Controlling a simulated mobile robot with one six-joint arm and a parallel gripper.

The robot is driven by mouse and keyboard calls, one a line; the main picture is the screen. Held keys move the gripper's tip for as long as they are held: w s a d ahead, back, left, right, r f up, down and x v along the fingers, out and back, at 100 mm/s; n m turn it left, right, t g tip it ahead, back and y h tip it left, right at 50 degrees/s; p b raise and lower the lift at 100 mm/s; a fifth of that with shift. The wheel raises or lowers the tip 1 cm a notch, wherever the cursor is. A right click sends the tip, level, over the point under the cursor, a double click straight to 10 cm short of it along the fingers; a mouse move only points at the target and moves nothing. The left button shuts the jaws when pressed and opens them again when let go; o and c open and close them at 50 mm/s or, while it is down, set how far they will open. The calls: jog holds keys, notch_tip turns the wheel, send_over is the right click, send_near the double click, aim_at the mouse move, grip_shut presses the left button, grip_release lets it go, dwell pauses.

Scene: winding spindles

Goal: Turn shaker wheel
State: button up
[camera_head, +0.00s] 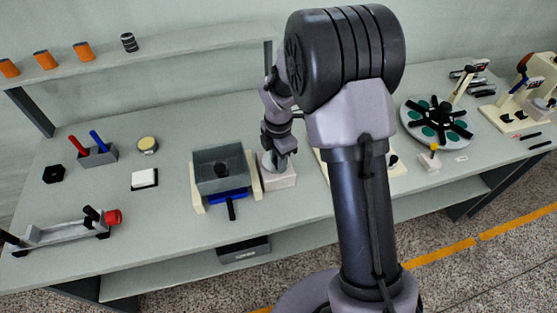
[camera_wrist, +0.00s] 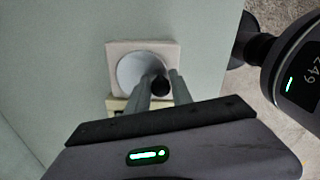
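The shaker wheel (camera_wrist: 133,70) is a round grey disc with a small black knob (camera_wrist: 160,86), set on a pale square block (camera_wrist: 112,53) in the wrist view. My gripper (camera_wrist: 161,75) reaches down over the wheel, with its two fingers close together on either side of the knob. The knob fills the gap between them. In the head view my gripper (camera_head: 279,158) is over the pale block (camera_head: 280,181), just right of the shaker's grey tray (camera_head: 222,156). My gripper hides most of the wheel there.
A blue part with a black handle (camera_head: 231,207) sticks out below the tray. A green-spotted round plate (camera_head: 438,142) stands at the right. A holder with red and blue sticks (camera_head: 98,157) is at the left. My arm hides the bench's middle.

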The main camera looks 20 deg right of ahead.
grip_shut()
